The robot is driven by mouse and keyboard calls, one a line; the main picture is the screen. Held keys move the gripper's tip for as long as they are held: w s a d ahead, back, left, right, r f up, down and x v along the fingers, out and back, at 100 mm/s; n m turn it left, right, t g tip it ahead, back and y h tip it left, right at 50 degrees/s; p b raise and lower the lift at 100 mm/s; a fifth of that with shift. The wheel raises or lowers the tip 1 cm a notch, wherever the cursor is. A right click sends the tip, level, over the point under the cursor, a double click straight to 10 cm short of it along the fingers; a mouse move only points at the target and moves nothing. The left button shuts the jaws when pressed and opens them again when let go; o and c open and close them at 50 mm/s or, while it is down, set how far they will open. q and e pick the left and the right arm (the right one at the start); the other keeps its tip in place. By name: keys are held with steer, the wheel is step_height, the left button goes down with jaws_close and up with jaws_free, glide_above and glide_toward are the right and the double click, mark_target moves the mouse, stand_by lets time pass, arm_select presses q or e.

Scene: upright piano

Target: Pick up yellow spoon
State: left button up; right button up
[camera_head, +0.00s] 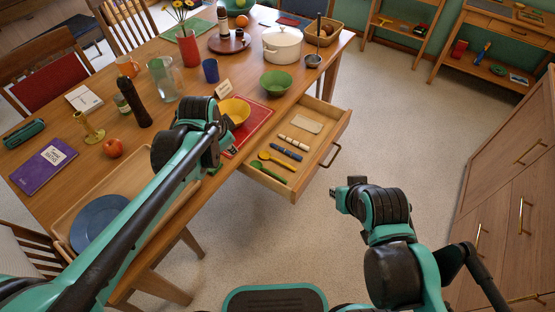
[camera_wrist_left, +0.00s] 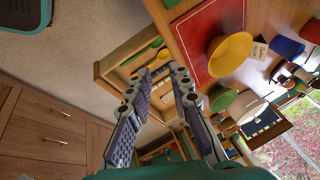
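The yellow spoon (camera_head: 278,161) lies in the open drawer (camera_head: 322,137) at the table's front, between a green spoon (camera_head: 272,168) and a blue item (camera_head: 286,152). In the left wrist view the drawer (camera_wrist_left: 112,62) shows beyond the fingers, which partly cover its contents. My left gripper (camera_head: 228,152) is at the table edge by the red mat, left of the spoon and apart from it. Its two fingers (camera_wrist_left: 162,70) are spread with nothing between them. My right gripper (camera_head: 336,194) is over the floor right of the drawer; its fingers are too small to judge.
A yellow bowl (camera_head: 236,110) on a red mat (camera_head: 257,118) stands close to my left gripper. A green bowl (camera_head: 276,82) and a white pot (camera_head: 283,45) are farther back. A wooden tray (camera_head: 180,205) with a blue plate (camera_head: 98,222) lies left. The floor right of the drawer is clear.

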arm_select(q)
steer(key=w+d+f+m+g, duration=0.1)
steer(key=w+d+f+m, duration=0.25)
steer(key=w, duration=0.25)
steer(key=m+g+p, duration=0.2)
steer(key=m, duration=0.9)
glide_above(277, 160)
steer(key=f, duration=1.3)
steer(key=s+f, duration=0.1)
steer(key=f, duration=0.6)
steer(key=shift+a, duration=0.4)
steer(key=f+b, duration=0.1)
steer(key=f, duration=0.1)
steer(key=f+b, duration=0.1)
steer(key=w+f+b, duration=0.1)
steer(key=f, duration=0.1)
steer(key=shift+d+f, duration=0.35)
steer(key=shift+s+r, duration=0.1)
steer(key=shift+r, duration=0.05)
jaws_close()
